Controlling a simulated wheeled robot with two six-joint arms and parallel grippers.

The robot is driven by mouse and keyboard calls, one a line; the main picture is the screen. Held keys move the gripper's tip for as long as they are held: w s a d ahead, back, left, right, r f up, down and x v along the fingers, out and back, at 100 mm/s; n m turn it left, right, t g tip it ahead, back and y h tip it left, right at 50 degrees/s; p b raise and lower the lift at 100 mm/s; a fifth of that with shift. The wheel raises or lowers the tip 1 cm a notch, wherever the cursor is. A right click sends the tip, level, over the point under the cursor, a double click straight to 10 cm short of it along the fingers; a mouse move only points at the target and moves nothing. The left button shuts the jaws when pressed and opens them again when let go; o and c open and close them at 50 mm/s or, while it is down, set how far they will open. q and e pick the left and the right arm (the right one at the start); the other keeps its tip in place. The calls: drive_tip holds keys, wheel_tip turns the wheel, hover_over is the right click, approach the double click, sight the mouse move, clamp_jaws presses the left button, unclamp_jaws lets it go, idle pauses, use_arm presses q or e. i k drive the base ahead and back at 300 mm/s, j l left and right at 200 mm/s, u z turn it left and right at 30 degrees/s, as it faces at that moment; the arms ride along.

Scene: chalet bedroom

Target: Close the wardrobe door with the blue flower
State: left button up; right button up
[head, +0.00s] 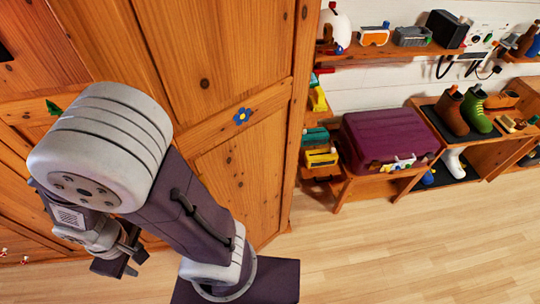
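The wooden wardrobe door with the blue flower (243,116) fills the upper middle of the head view. The flower is on its crossbar, between an upper and a lower panel. I cannot tell whether this door stands ajar. My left arm crosses in front of the wardrobe and hides much of the door's lower left part. My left gripper (121,265) points downward at the lower left, left of the flower and apart from it. Its fingers are small and dark, and their gap is unclear. My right gripper is not in view.
Another wardrobe front with a green emblem (53,107) is at the left. Right of the wardrobe stand a purple chest (390,135), a low shelf with boots (452,112) and a loaded wall shelf (385,51). The wooden floor (400,250) at lower right is clear.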

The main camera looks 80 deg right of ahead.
sight(231, 79)
drive_tip(key=z, duration=0.4)
drive_tip(key=l+z, duration=0.1)
drive_tip(key=z, duration=0.35)
drive_tip(key=k+z, duration=0.1)
drive_tip(key=z, duration=0.3)
drive_tip(key=l+z, duration=0.15)
drive_tip(key=z, duration=0.7)
drive_tip(key=l+z, duration=0.15)
drive_tip(key=z, duration=0.25)
